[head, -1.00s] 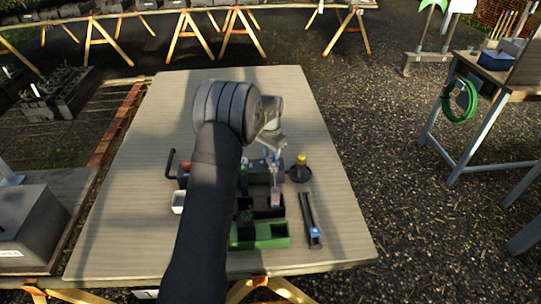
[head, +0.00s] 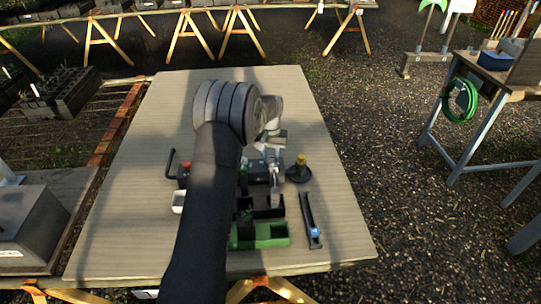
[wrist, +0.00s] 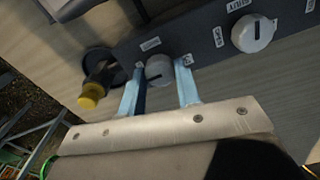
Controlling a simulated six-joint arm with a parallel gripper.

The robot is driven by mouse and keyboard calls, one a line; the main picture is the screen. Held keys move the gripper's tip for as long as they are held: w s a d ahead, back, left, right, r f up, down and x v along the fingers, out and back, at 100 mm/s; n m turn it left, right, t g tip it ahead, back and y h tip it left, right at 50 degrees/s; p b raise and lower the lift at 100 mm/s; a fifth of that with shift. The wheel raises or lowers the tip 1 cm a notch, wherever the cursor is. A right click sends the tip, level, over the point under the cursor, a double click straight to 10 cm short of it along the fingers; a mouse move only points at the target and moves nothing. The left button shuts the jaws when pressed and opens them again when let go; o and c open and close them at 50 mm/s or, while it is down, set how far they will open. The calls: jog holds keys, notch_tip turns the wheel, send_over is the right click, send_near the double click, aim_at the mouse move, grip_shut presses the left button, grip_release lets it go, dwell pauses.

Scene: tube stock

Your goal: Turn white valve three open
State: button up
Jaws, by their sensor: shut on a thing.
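The dark valve panel (wrist: 205,47) carries round white valve knobs with small white labels. My gripper (wrist: 157,84) is shut on the end white valve knob (wrist: 158,69), nearest the yellow-capped item, with one blue-grey finger on each side. I cannot read its number or tell its pointer's setting for certain. Another white knob (wrist: 252,33) to the right is free, with a dark pointer line and a "SHUT" label beside it. In the head view my gripper (head: 271,152) is over the right end of the dark block, and the held knob cannot be made out.
A yellow-capped item on a round black base (head: 299,171) stands close to the right of the block. In front are a green tray (head: 273,236) and a narrow black holder with a blue piece (head: 311,220). A white box (head: 178,202) is at left, partly behind my arm. The table's far part is clear.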

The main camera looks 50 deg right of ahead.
aim_at(270, 158)
jog(key=shift+r, duration=0.1)
dwell(0.3)
jog(key=o, duration=1)
jog(key=shift+c, duration=0.2)
notch_tip(270, 158, up, 17)
jog(key=shift+r, duration=0.2)
notch_tip(270, 158, down, 18)
jog(key=shift+r, duration=0.2)
dwell(0.3)
